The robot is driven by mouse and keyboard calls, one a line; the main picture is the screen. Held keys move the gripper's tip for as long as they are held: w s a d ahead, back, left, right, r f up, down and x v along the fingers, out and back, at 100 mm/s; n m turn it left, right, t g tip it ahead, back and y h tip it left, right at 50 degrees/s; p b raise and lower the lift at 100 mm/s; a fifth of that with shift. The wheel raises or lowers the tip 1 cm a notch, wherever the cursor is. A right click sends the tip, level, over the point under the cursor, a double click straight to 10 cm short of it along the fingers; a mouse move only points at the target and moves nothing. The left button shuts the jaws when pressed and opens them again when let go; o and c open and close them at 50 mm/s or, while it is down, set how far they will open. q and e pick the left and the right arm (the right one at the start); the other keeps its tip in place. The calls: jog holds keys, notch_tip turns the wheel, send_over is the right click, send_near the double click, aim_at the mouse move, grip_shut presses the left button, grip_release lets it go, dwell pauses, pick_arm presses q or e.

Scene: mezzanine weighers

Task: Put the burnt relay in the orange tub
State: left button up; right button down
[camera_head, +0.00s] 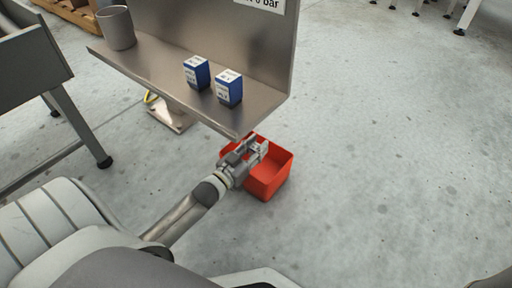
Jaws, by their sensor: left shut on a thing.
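The orange tub (268,184) looks red-orange, is open at the top and stands on the floor just past the near corner of the steel shelf. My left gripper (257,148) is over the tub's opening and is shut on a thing. The fingers hide nearly all of that thing; it fits the burnt relay, but I cannot make out its marks. Two blue boxes with white labels, a left one (196,73) and a right one (229,88), stand upright on the shelf; I see no clear burn marks on them. My right gripper is not in view.
The steel shelf (150,66) with its upright back panel (225,35) is close beyond my left gripper. A grey cup (117,28) stands at its left end. A grey-legged frame (75,120) is at the left. The floor to the right is clear.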

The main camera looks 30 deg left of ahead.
pick_arm(q)
jog(key=shift+f, duration=0.5)
jog(key=o, duration=1)
jog(key=shift+r, duration=0.45)
jog(key=s+p, duration=0.6)
jog(key=s, duration=0.6)
jog(key=shift+a+r+p, duration=0.15)
jog(key=shift+a+p, duration=0.2)
jog(key=shift+a, duration=0.1)
